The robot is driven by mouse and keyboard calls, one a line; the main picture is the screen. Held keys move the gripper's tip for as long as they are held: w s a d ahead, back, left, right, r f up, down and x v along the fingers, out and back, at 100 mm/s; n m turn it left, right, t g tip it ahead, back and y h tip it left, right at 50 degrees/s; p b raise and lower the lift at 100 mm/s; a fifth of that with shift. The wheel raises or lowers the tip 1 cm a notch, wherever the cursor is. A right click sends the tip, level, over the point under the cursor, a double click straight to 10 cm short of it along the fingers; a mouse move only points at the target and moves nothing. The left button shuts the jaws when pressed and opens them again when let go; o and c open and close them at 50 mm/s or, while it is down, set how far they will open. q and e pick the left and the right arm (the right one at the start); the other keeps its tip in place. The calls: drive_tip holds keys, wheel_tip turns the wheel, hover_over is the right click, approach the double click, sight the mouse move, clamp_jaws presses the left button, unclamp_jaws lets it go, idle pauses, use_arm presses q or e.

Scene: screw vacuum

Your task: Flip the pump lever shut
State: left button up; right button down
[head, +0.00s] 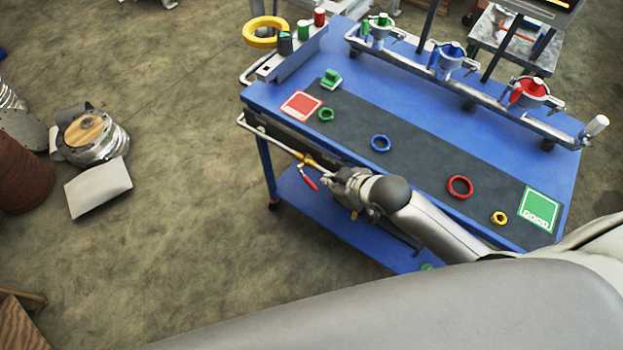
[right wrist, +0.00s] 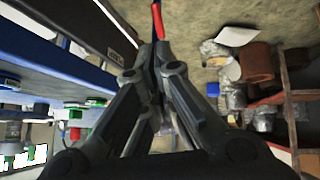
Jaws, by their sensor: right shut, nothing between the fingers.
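The pump lever (head: 310,183) is a small red handle below a brass valve (head: 306,160) on the pipe along the near edge of the blue table. It slants down and to the right from the valve. My right gripper (head: 330,179) is just right of the lever, shut and empty; I cannot tell if it touches. In the right wrist view the red lever (right wrist: 158,22) shows at the top, just beyond the shut fingertips (right wrist: 154,66). My left gripper is not in view.
The blue table (head: 351,43) carries a dark mat (head: 415,145) with coloured rings (head: 380,143) and a rail (head: 460,92) of coloured fixtures. A metal pipe (head: 260,131) runs along the left table edge. Open floor (head: 190,220) lies left of the table.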

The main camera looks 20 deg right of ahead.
sight(308, 180)
drive_tip(key=x, duration=1.1)
drive_tip(key=shift+w+f, duration=0.25)
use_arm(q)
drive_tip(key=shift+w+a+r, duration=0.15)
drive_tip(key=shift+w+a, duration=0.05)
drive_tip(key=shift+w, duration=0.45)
use_arm(e)
drive_tip(key=shift+w+a+f, duration=0.2)
drive_tip(key=shift+w+f, duration=0.2)
drive_tip(key=shift+f, duration=0.15)
